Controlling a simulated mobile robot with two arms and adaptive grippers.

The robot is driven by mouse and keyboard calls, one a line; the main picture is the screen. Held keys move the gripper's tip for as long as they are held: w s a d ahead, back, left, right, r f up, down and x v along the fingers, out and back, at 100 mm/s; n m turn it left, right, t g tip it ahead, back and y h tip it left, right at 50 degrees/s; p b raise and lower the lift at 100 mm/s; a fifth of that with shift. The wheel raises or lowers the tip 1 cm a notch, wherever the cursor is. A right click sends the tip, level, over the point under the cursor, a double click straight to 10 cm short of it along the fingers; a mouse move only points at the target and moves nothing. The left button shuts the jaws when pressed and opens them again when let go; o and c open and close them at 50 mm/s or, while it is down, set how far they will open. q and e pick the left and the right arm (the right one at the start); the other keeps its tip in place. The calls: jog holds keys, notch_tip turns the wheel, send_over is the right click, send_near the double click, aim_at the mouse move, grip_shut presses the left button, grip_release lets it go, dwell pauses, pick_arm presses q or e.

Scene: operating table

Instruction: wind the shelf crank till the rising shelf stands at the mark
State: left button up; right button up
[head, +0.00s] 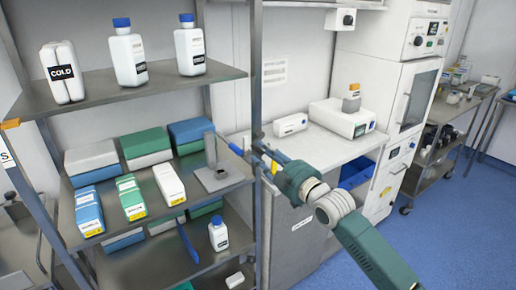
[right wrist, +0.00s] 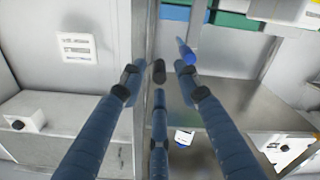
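My right gripper (head: 262,150) is in front of the right post of the shelf rack (head: 255,70). In the right wrist view its three blue fingers (right wrist: 158,82) are spread apart. The rest of the crank is hidden by the fingers. I cannot tell for sure which shelf rises. An orange tag (head: 10,123) sits at the left end of the top shelf's edge and may be the mark. My left gripper is out of view.
The top shelf (head: 140,90) carries white bottles. A bottle (head: 218,234) stands lower down. A white counter (head: 325,150) lies right of the rack.

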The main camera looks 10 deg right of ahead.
jog(key=shift+x, duration=1.75)
grip_shut()
jog(key=shift+a+r+m+p, duration=0.1)
jog(key=shift+r+m+p, duration=0.15)
jog(key=shift+m+p, duration=0.2)
